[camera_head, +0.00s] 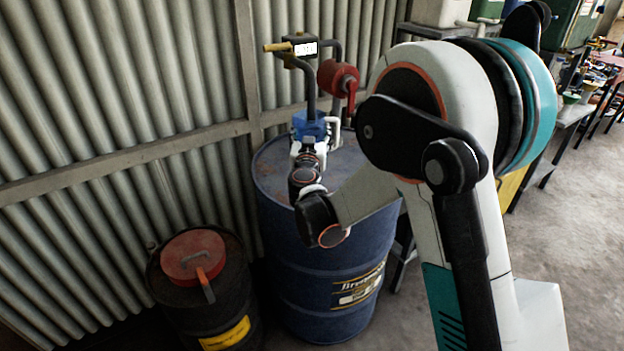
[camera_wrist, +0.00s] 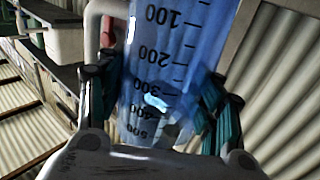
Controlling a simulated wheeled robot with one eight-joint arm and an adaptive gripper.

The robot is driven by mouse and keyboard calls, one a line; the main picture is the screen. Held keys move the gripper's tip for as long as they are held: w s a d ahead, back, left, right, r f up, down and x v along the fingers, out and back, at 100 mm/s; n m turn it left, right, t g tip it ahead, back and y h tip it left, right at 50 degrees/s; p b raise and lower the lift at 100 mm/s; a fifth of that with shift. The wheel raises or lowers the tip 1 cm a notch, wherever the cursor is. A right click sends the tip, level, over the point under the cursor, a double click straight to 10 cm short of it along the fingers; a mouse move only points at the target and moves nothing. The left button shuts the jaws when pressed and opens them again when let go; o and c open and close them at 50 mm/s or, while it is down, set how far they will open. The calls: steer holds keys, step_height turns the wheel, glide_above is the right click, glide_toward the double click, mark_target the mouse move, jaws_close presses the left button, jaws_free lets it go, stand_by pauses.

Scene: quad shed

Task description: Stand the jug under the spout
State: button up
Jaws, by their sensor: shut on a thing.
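The jug (camera_head: 309,126) is blue and see-through, at the top of the blue drum in the head view. In the wrist view the jug (camera_wrist: 165,60) fills the middle, with black volume marks and a pale handle at its left. My gripper (camera_head: 308,148) is shut on the jug, with a finger on either side of it in the wrist view (camera_wrist: 155,105). The dark spout pipe (camera_head: 311,88) bends down from the metered valve (camera_head: 302,46), and its lower end meets the jug's top in the picture. I cannot tell the exact gap, or whether the jug's base touches the drum.
The blue drum (camera_head: 325,262) stands against the corrugated wall (camera_head: 110,90), with a red pump (camera_head: 338,78) on top. A dark drum with a red lid (camera_head: 193,256) stands at the left. A cluttered bench (camera_head: 572,112) is at the right. The concrete floor at the right is clear.

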step_height(320, 180, down, 13)
steer(key=b, duration=0.3)
steer(key=shift+b, duration=0.4)
steer(key=shift+f, duration=0.2)
steer(key=o, duration=1.1)
steer(key=shift+r, duration=0.1)
steer(key=shift+r, duration=0.2)
steer(key=shift+s+a+f, duration=0.1)
steer(key=shift+s, duration=5.95)
